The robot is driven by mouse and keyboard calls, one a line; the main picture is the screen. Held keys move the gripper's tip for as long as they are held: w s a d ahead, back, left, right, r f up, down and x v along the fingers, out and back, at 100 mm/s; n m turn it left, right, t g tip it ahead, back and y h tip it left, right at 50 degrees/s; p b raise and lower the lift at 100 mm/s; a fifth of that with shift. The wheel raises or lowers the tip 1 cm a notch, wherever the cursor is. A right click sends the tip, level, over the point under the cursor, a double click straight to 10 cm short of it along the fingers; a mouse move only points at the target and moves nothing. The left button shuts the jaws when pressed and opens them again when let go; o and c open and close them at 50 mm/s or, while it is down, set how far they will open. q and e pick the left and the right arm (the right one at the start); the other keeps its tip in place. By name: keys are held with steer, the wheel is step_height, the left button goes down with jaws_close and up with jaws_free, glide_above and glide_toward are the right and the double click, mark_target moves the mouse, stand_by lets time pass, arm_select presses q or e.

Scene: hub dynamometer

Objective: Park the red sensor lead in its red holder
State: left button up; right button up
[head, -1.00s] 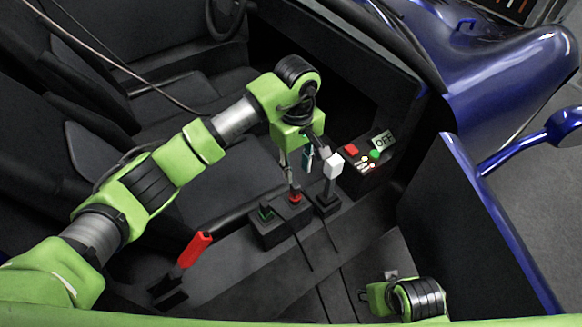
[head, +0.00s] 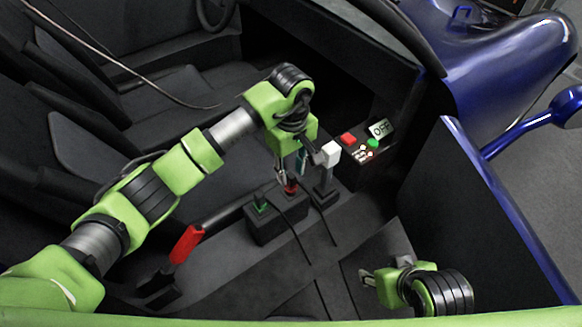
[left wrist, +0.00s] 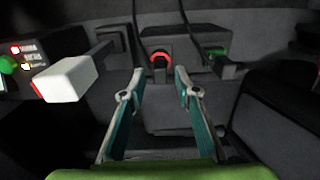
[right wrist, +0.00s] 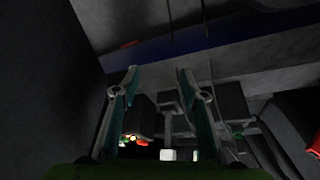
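The red sensor lead and its red holder show as one small red piece (head: 291,187) on a black block (head: 268,227) on the console. A dark cable runs from it toward the front. In the left wrist view a red ring (left wrist: 161,58) shows around a dark plug; I cannot tell how far the plug sits in it. My left gripper (head: 291,172) is just above the red piece. In its wrist view the fingers (left wrist: 157,76) are apart, with nothing gripped between them. My right gripper (head: 366,277) is low at the front right, its fingers (right wrist: 156,75) apart and empty.
A green lead (head: 260,203) stands beside the red one. A white-topped lever (head: 330,154) is close right of my left gripper. Behind it is a button panel with an OFF display (head: 380,129). A red-handled lever (head: 186,244) stands at the front left.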

arm_select(q)
step_height(320, 180, down, 2)
steer(key=shift+f+b, duration=0.25)
steer(key=shift+b, duration=0.6)
steer(key=shift+f, duration=0.2)
arm_select(e)
steer(key=w+a+r+t+y, duration=0.1)
steer(key=w+a+r+t, duration=0.2)
steer(key=w, duration=0.7)
steer(key=shift+a+r+t, duration=0.15)
steer(key=shift+r+t, duration=0.75)
steer(key=shift+t, duration=0.2)
arm_select(q)
jaws_close()
steer(key=shift+r, duration=0.2)
arm_select(e)
steer(key=shift+s+f, duration=0.15)
steer(key=shift+s, duration=0.1)
steer(key=shift+s+d+f+g, duration=0.15)
steer(key=shift+d+f+g, duration=0.05)
steer(key=shift+g, duration=0.1)
arm_select(q)
steer(key=shift+r, duration=0.1)
arm_select(e)
steer(key=shift+s, duration=0.1)
